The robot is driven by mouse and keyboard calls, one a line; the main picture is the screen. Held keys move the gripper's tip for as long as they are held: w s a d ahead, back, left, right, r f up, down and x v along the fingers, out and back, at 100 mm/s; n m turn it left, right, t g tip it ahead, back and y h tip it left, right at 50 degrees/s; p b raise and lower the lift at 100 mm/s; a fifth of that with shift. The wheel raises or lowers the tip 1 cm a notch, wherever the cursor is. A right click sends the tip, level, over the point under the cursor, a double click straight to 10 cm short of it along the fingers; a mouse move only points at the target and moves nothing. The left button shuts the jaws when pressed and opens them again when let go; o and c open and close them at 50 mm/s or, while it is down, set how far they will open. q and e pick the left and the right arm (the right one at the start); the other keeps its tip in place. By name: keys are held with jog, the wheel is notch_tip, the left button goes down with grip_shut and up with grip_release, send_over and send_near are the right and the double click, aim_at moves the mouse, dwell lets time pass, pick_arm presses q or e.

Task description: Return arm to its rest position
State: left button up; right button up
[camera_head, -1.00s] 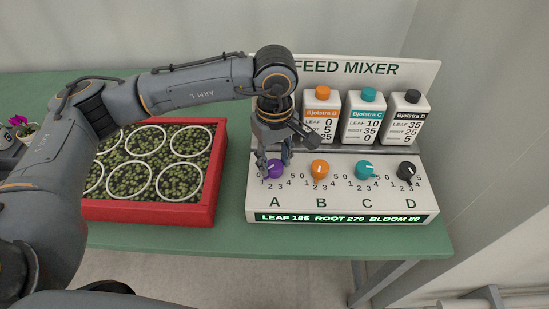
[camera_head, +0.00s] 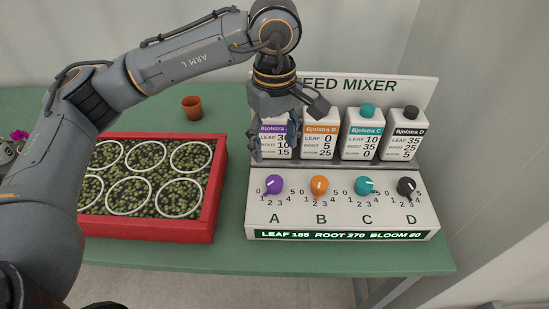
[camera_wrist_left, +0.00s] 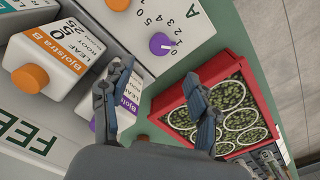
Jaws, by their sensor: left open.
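My left gripper (camera_head: 284,132) is open and empty in the head view. It hangs in front of the bottle shelf of the feed mixer (camera_head: 344,222), above the purple knob A (camera_head: 273,184) and apart from it. It partly hides the purple-labelled bottle (camera_head: 267,140) and the orange-labelled bottle's cap. In the left wrist view the two fingers (camera_wrist_left: 158,108) stand wide apart with nothing between them, and knob A (camera_wrist_left: 162,44) shows beyond them. My left arm reaches in from the left, raised over the red tray. My right gripper is not in view.
A red tray (camera_head: 150,232) of small plants with white rings stands left of the mixer on the green table (camera_head: 300,260). A small terracotta pot (camera_head: 192,107) stands behind it. Orange knob B (camera_head: 319,185), teal knob C (camera_head: 364,185) and black knob D (camera_head: 406,186) line the panel. The display reads LEAF 185 ROOT 270 BLOOM 80.

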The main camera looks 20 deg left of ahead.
pick_arm(q)
jog(key=shift+r, duration=0.85)
